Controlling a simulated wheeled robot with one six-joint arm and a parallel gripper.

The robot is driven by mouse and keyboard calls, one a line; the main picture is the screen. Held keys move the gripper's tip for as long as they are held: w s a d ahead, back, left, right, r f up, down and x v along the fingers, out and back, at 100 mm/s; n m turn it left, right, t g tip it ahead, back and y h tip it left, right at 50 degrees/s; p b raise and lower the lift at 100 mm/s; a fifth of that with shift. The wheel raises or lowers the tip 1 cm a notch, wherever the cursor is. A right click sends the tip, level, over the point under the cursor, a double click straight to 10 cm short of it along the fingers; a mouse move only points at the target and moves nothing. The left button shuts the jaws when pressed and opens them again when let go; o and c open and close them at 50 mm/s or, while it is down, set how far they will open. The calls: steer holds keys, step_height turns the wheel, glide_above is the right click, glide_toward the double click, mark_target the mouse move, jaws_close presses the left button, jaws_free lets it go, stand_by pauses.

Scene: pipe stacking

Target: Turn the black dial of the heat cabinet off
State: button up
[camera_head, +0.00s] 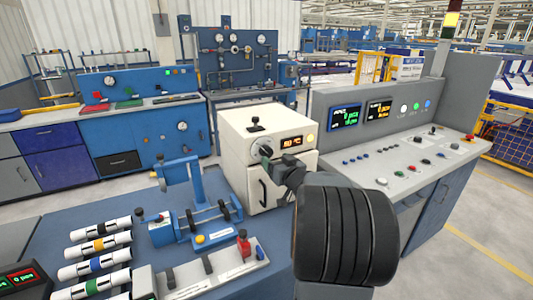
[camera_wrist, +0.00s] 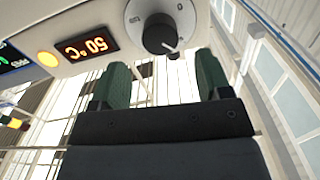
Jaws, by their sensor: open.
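The heat cabinet (camera_head: 236,121) is a cream box on the blue bench. Its front has a lit orange display (camera_head: 292,140) and a lit amber lamp (camera_wrist: 47,59); the display reads about 50 °C upside down in the wrist view (camera_wrist: 86,46). The black dial (camera_wrist: 158,34) sits on a white marked plate, its white pointer line toward the lower right in the wrist view. In the head view the dial (camera_head: 266,147) is close to my gripper. My gripper (camera_wrist: 163,80) is open and empty, its two green-grey fingers apart, just short of the dial.
A door handle (camera_head: 263,193) is on the cabinet front below the dial. A blue fixture (camera_head: 190,205) and several banded white pipes (camera_head: 100,245) are at the left on the bench. A grey control console (camera_head: 390,150) stands close at the right.

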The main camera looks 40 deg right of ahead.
mark_target(268, 154)
steer(key=shift+w+d, duration=0.25)
steer(key=shift+w, duration=1.5)
steer(key=shift+w+d, duration=0.2)
steer(key=shift+w, duration=1.5)
steer(key=shift+c, duration=0.2)
steer(key=c, duration=0.9)
